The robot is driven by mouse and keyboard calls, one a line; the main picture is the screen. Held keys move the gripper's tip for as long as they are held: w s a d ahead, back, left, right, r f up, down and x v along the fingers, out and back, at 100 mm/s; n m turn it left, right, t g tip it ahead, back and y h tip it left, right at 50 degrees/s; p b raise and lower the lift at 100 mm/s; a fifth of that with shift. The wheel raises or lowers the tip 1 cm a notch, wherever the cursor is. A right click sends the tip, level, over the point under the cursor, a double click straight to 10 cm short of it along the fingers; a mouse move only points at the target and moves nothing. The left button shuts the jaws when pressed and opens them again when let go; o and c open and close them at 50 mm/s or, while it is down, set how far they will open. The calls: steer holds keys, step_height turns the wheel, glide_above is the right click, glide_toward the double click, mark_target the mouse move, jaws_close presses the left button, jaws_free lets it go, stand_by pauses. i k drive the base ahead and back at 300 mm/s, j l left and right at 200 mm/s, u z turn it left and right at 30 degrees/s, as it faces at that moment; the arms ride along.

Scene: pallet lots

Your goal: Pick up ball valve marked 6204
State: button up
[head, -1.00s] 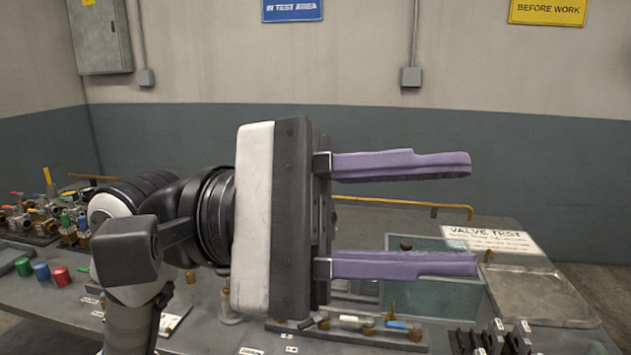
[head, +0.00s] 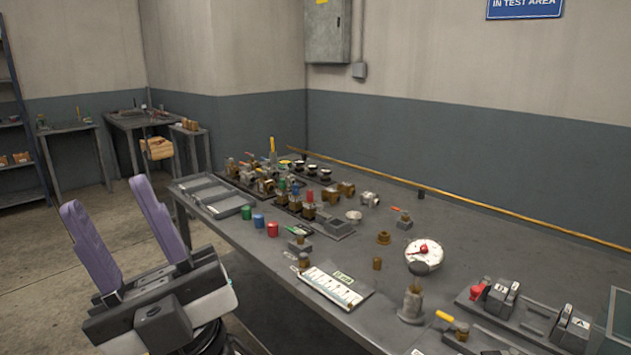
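Several small valves with coloured handles stand crowded on dark trays (head: 238,183) at the far part of the long grey table (head: 490,248). Other valves stand alone: one with an orange-red handle (head: 404,220), one with a green handle (head: 299,239) and one with a yellow handle (head: 455,328) near the front edge. No marking is readable at this size, so I cannot tell which is 6204. My gripper (head: 104,193) is at the lower left, off the table's front edge. Its two purple fingers are wide apart, point upward and have nothing between them.
A round white gauge (head: 423,256) and a white card (head: 336,285) lie on the table. Blue, green and red cylinders (head: 259,221) stand near its front edge. Black clamp blocks (head: 500,299) are at the right. The floor (head: 40,270) at left is open.

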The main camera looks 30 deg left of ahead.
mark_target(266, 184)
steer(key=u, duration=1.2)
steer(key=i+j, duration=0.35)
steer(key=i, duration=0.2)
steer(key=i+j, duration=0.4)
steer(key=i, duration=0.2)
steer(key=i+j, duration=0.35)
steer(key=i, duration=0.2)
steer(key=i+j, duration=0.4)
steer(key=i, duration=0.15)
steer(key=i+j, duration=0.35)
steer(key=i, duration=0.25)
